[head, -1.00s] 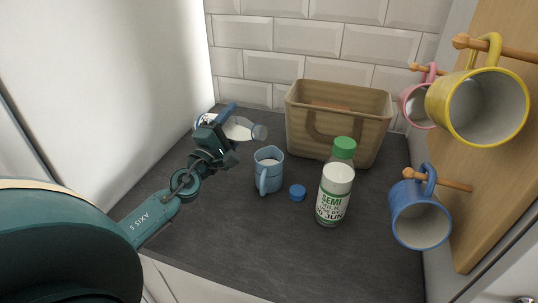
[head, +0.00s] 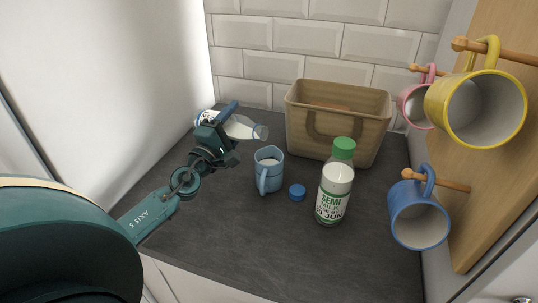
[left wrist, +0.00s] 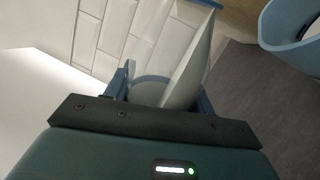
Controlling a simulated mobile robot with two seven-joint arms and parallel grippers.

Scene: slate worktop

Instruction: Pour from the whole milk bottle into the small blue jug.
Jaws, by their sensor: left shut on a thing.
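My left gripper (head: 222,122) is shut on a clear bottle (head: 240,127) holding white milk, the whole milk bottle by its blue fittings. The bottle is tilted nearly flat, its open mouth pointing right, above and left of the small blue jug (head: 268,174). It also shows between the fingers in the left wrist view (left wrist: 185,75). The jug stands upright on the worktop, handle toward me; its rim shows at the top right of the left wrist view (left wrist: 285,45). I see no clear stream between mouth and jug. My right gripper is not in view.
A blue cap (head: 297,192) lies right of the jug. A green-capped semi milk bottle (head: 336,180) stands further right. A tan basket (head: 345,140) is behind. Yellow (head: 465,115), pink (head: 415,108) and blue (head: 418,220) mugs hang at right. The front worktop is clear.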

